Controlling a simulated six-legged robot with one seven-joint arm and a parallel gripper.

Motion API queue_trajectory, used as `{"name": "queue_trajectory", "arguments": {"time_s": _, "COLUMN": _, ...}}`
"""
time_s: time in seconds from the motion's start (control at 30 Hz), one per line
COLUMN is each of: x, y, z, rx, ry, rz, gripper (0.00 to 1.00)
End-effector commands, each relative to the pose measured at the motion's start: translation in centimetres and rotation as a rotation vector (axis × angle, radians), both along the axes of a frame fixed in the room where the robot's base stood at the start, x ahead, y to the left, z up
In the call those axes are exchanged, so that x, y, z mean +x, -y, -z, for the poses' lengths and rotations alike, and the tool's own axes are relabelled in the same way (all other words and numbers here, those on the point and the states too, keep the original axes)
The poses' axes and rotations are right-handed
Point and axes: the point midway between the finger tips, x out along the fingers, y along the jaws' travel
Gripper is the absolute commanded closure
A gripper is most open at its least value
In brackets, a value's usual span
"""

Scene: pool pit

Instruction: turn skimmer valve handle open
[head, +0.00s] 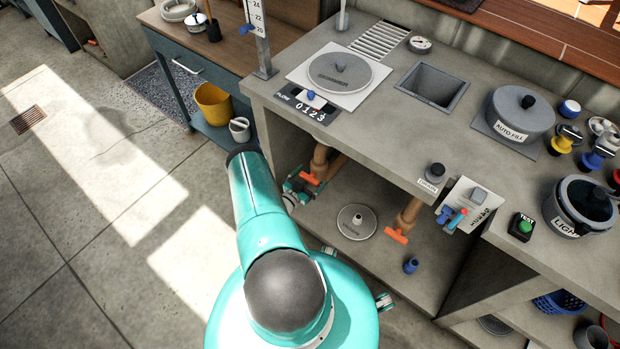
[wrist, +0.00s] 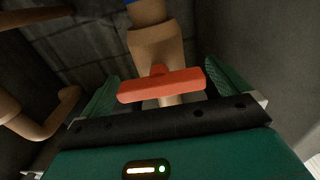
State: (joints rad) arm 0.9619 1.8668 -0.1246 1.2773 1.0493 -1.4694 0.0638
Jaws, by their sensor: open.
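The skimmer valve handle is an orange-red bar on a tan pipe, under the counter below the round skimmer lid (head: 341,72). In the wrist view the orange handle (wrist: 162,86) lies crosswise, nearly level, between the two green fingers. My gripper (wrist: 162,88) is open around the handle; I cannot tell whether either finger touches it. In the head view the same handle (head: 310,179) shows beside my gripper (head: 298,188) at the end of my teal arm. The tan pipe (wrist: 158,42) runs upward behind it.
A second orange valve handle (head: 396,236) is on another pipe to the right. A round grey lid (head: 356,222) lies on the shelf between them. The concrete counter (head: 405,140) overhangs the valves. A yellow bucket (head: 213,103) stands at the left, with clear floor in front.

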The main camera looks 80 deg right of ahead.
Motion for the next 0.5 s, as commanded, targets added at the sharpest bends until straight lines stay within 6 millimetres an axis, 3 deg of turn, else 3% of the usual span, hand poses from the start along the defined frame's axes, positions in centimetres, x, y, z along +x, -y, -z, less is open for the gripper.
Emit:
{"name": "queue_trajectory", "arguments": {"time_s": 0.07, "x": 0.00, "y": -0.02, "z": 0.00, "rx": 0.000, "ry": 0.000, "rz": 0.000, "gripper": 0.04}}
{"name": "queue_trajectory", "arguments": {"time_s": 0.27, "x": 0.01, "y": -0.03, "z": 0.00, "rx": 0.000, "ry": 0.000, "rz": 0.000, "gripper": 0.41}}
{"name": "queue_trajectory", "arguments": {"time_s": 0.5, "x": 0.04, "y": -0.05, "z": 0.00, "rx": 0.006, "ry": -0.014, "rz": 0.000, "gripper": 0.41}}
